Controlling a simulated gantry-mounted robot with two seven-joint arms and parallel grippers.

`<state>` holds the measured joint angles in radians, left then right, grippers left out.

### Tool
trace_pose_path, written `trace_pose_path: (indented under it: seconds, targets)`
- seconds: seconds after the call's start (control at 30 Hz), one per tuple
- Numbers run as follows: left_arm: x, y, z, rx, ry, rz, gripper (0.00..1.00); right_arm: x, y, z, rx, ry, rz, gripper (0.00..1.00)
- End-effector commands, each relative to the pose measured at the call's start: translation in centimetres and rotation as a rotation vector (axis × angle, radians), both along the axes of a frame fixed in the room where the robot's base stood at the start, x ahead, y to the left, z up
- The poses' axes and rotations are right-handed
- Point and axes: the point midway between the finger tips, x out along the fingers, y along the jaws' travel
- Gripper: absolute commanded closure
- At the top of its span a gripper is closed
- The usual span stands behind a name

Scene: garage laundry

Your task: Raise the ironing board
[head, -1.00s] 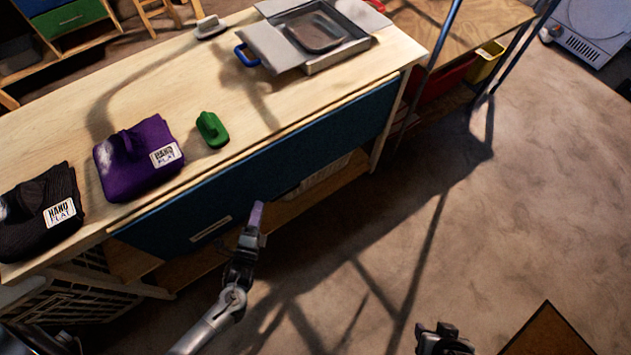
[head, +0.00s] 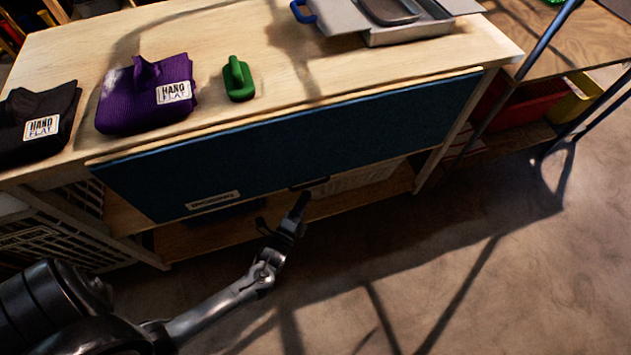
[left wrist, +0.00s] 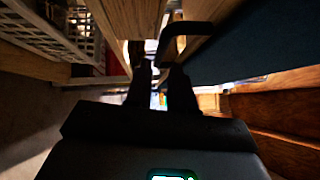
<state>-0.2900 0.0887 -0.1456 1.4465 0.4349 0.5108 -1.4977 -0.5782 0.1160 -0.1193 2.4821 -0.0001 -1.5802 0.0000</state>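The ironing board is the dark blue panel (head: 300,140) hanging folded down along the table's front, with a white label (head: 213,201) near its lower left. A small black handle (head: 310,183) sits at its lower edge. My left gripper (head: 283,216) is just below and in front of that edge, near the handle. In the left wrist view its two dark fingers (left wrist: 160,90) are apart, with the black handle (left wrist: 185,38) ahead of them and the board's blue face (left wrist: 240,60) to the right. I cannot tell whether they touch the handle. My right gripper is out of view.
The wooden tabletop (head: 200,40) holds a purple folded cloth (head: 130,105), a black one (head: 20,145), a green brush-like item (head: 238,80) and a metal tray (head: 410,30). A wire crate (head: 50,245) stands underneath at left. Floor in front is clear.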

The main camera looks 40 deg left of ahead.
Motion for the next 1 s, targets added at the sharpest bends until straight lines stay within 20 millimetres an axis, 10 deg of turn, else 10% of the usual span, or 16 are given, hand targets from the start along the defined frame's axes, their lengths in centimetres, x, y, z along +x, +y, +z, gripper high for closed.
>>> trace_pose_path:
  seconds: [0.4,1.0]
  targets:
    - [6.1,1.3,0.6,0.000,-0.002,0.001,0.77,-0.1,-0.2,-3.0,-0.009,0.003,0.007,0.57]
    - [7.5,1.7,1.0,0.001,0.001,0.001,0.88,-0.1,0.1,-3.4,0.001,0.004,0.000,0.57]
